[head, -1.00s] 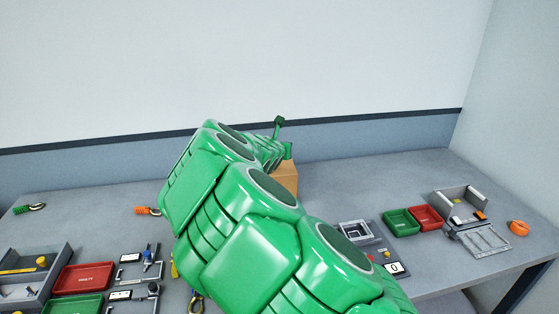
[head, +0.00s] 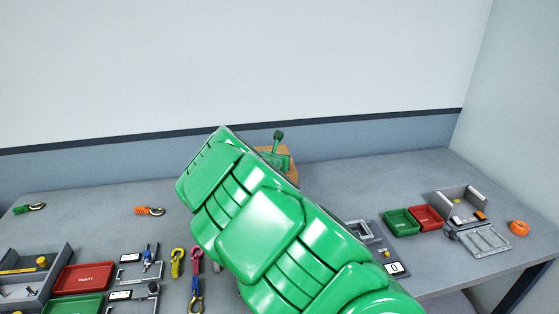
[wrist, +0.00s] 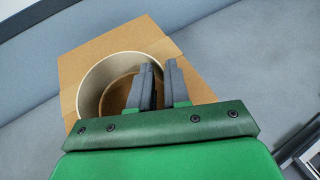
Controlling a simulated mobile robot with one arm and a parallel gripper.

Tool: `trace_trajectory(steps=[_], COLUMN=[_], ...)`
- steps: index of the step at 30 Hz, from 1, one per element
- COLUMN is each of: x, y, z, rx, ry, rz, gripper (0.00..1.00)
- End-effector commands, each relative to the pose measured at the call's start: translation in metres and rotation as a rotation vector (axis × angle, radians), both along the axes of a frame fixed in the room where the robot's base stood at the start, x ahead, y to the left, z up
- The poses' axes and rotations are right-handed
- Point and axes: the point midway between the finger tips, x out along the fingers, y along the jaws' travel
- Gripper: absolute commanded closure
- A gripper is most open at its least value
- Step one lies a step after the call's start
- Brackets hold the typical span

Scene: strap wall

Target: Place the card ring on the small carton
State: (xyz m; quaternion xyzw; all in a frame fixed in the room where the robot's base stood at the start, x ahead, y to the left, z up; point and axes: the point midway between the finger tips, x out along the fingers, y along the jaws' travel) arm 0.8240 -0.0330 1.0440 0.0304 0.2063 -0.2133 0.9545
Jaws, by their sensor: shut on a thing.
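The card ring (wrist: 92,84) is a pale round band in the wrist view, seen from above. My gripper (wrist: 160,68) is shut on its wall at the ring's right side. The small carton (wrist: 125,38) is brown and lies under the ring, with its top showing through the ring's opening. I cannot tell whether the ring touches the carton top. In the head view the carton (head: 291,172) stands towards the back of the table, partly behind my arm.
Straps and hooks (head: 196,284) lie left of my arm. A red tray (head: 84,277) and a green tray (head: 76,306) stand at the front left. Small green (head: 401,222) and red (head: 427,217) bins stand at the right, near an orange ring (head: 518,228). The table around the carton is clear.

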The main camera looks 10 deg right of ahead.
Motion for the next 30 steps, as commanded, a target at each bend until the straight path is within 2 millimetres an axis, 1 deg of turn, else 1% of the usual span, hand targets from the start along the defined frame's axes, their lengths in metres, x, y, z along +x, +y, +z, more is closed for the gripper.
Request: trace_trajectory(steps=[9, 10, 15, 25, 30], x=[0.0001, 0.0001, 0.0001, 0.0002, -0.0083], y=[0.0003, 0.0003, 0.0004, 0.0006, 0.0052], z=[-0.0015, -0.0019, -0.0016, -0.0002, 0.0036], rx=[-0.001, 0.000, 0.000, 0.000, -0.002], ry=[0.000, 0.000, 0.000, 0.000, 0.001], rz=[0.000, 0.001, 0.001, 0.001, 0.002], gripper=[1.00, 0.82, 0.57, 0.57, 0.57])
